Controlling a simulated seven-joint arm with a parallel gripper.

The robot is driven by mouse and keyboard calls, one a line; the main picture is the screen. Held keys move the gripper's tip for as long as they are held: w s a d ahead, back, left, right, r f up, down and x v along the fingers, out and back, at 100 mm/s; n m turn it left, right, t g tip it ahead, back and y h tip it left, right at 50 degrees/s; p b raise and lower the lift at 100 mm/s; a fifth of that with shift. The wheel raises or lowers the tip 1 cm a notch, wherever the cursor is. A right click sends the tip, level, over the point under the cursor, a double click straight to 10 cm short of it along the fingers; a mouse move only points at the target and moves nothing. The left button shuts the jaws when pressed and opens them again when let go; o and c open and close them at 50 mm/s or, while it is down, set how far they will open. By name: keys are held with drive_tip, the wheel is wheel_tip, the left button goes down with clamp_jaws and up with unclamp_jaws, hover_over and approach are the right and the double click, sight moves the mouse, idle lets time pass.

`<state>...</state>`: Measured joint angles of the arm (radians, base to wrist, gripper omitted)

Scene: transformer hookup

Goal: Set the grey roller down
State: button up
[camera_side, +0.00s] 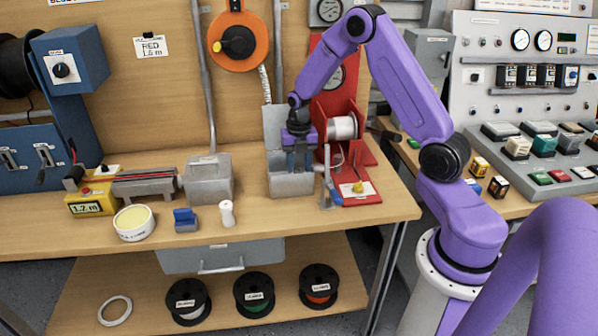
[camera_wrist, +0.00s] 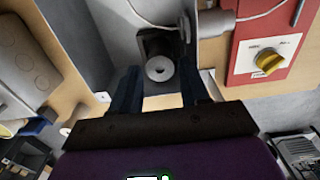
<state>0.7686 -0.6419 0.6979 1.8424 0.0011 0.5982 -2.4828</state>
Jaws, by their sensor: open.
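My gripper (camera_side: 299,160) points down at the open-topped grey metal box (camera_side: 289,187) on the bench. In the wrist view its two dark fingers (camera_wrist: 160,88) are apart, with nothing seen clamped between them. A small pale grey round piece with a centre hole (camera_wrist: 160,68), apparently the grey roller seen end-on, sits in a dark recess inside the box, in line with the gap between the fingers. Whether it touches the floor of the recess I cannot tell. In the side view the box wall and gripper hide it.
A red stand with a pale spool (camera_side: 342,128) and a yellow knob (camera_side: 358,188) stands close to the right of the box. A lidded grey box (camera_side: 208,180) is to the left. A white peg (camera_side: 227,213) and blue block (camera_side: 185,219) stand in front.

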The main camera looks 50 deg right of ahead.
sight(299, 170)
wheel_tip(299, 170, up, 8)
drive_tip(key=s+a+r+m, duration=0.3)
drive_tip(key=s+a, duration=0.3)
drive_tip(key=a, duration=0.2)
drive_tip(key=s+a+r+m, duration=0.3)
drive_tip(key=s+a, duration=0.2)
drive_tip(key=a, duration=0.3)
drive_tip(key=s+a+r+m, duration=0.1)
drive_tip(key=s+a+m, duration=0.2)
drive_tip(key=s+m, duration=0.5)
drive_tip(key=s, duration=1.2)
drive_tip(key=shift+a, duration=0.2)
